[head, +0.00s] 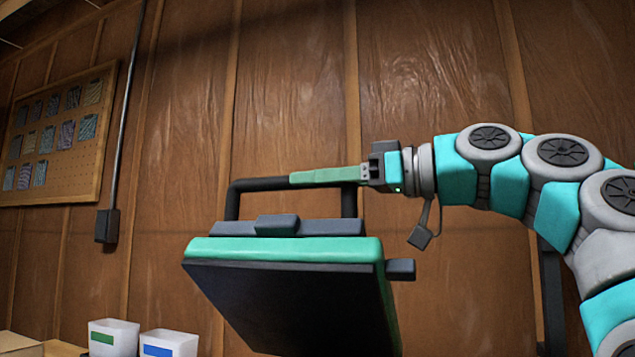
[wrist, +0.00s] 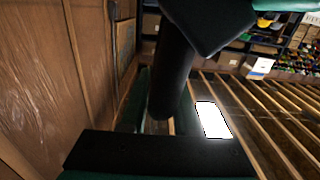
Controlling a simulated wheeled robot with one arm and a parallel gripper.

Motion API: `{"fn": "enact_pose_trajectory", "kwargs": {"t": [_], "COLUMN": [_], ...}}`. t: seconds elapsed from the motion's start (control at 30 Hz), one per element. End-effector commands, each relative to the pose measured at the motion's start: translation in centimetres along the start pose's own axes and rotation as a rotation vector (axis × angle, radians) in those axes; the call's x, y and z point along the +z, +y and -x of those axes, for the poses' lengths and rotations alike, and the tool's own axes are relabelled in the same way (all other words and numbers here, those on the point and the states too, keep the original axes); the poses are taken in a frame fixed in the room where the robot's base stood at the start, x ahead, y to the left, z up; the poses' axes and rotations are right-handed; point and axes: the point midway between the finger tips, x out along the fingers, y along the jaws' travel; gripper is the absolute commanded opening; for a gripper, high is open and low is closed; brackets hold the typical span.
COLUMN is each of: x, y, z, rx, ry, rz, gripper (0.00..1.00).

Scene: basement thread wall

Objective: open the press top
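The press top (head: 283,249) has a teal rim and a dark flat underside. It is raised and tilted, so the underside faces the head camera. A black bar handle (head: 258,184) runs along its upper edge. My gripper (head: 292,178) reaches in from the right, with a green finger lying along the right part of the handle and overlapping it. In the wrist view, a black bar (wrist: 172,75) stands between dark parts above and below. The far finger is hidden in the head view, and I cannot tell whether the fingers pinch the handle.
A pegboard with thread packets (head: 60,135) hangs on the wooden wall at left. A green-labelled white bin (head: 113,338) and a blue-labelled one (head: 169,343) stand low at left. A conduit with a dark box (head: 107,226) runs down the wall. Space above the handle looks clear.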

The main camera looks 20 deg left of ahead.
Motion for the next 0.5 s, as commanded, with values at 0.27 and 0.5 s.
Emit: {"fn": "enact_pose_trajectory", "kwargs": {"t": [0.27,0.5], "x": [0.27,0.13], "y": [0.22,0.10], "z": [-0.03,0.04], "rx": [0.002,0.001], "ry": [-0.003,-0.001], "rz": [-0.003,-0.002], "gripper": [0.57,0.57]}}
